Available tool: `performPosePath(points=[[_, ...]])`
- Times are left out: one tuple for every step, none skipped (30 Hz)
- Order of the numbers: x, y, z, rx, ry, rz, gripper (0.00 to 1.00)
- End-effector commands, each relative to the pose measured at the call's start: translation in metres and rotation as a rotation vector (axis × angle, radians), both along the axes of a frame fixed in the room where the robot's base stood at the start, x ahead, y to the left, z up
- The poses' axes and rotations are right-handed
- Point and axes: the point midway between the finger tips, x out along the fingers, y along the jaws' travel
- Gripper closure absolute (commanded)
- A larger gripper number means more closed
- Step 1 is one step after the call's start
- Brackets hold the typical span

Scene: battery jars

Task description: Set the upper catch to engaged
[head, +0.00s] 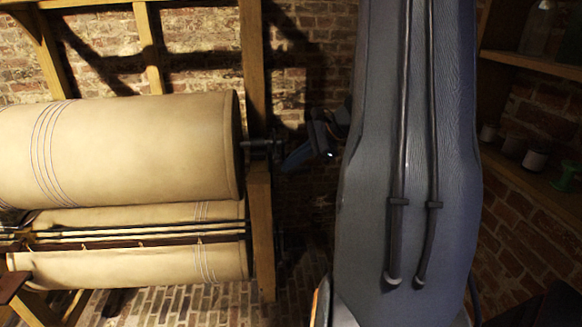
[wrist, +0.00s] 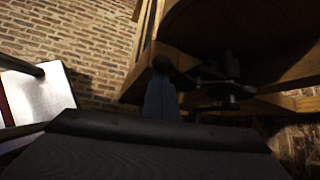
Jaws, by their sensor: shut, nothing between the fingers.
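The upper catch seems to be part of the dark metal fitting (head: 262,148) on the wooden post beside the upper roller (head: 120,145). In the wrist view a dark metal fitting (wrist: 222,80) sits under a wooden beam, just right of my gripper; its setting is too dark to tell. My gripper (head: 289,165) is right of the post in the head view, close to the fitting but with a visible gap. My gripper (wrist: 161,72) also shows in the wrist view, shut and empty, its blue finger pointing up. I cannot tell whether it touches anything there.
A wooden frame post (head: 261,225) stands right of the cream rollers. A lower roller (head: 130,262) and dark rods lie below the upper one. Shelves with jars (head: 535,158) stand at the far right. A brick wall (head: 200,50) is behind.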

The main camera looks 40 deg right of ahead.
Motion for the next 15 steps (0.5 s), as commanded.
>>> performPosePath(points=[[0.0007,-0.0001,0.0025,0.0,-0.001,0.001,1.0],[0.0009,-0.0001,0.0033,0.0,-0.001,0.001,1.0],[0.0013,-0.0002,0.0041,0.0,-0.001,0.001,1.0],[0.0016,-0.0001,0.0047,0.0,-0.001,0.001,1.0],[0.0019,-0.0002,0.0051,0.0,-0.001,0.001,1.0],[0.002,-0.0002,0.0057,0.0,-0.001,0.001,1.0],[0.0024,0.0,0.006,0.0,0.0,0.002,1.0],[0.0026,0.0001,0.0062,0.001,-0.001,0.003,1.0],[0.0028,0.0001,0.0065,0.001,-0.001,0.003,1.0],[0.0029,0.0001,0.0067,0.001,-0.001,0.003,1.0],[0.003,0.0001,0.0068,0.001,-0.001,0.003,1.0],[0.003,0.0001,0.007,0.0,-0.002,0.002,1.0],[0.0031,0.0001,0.0071,0.0,-0.002,0.002,1.0],[0.0031,0.0001,0.0071,0.0,-0.002,0.002,1.0],[0.0032,0.0001,0.0072,0.0,-0.002,0.002,1.0]])
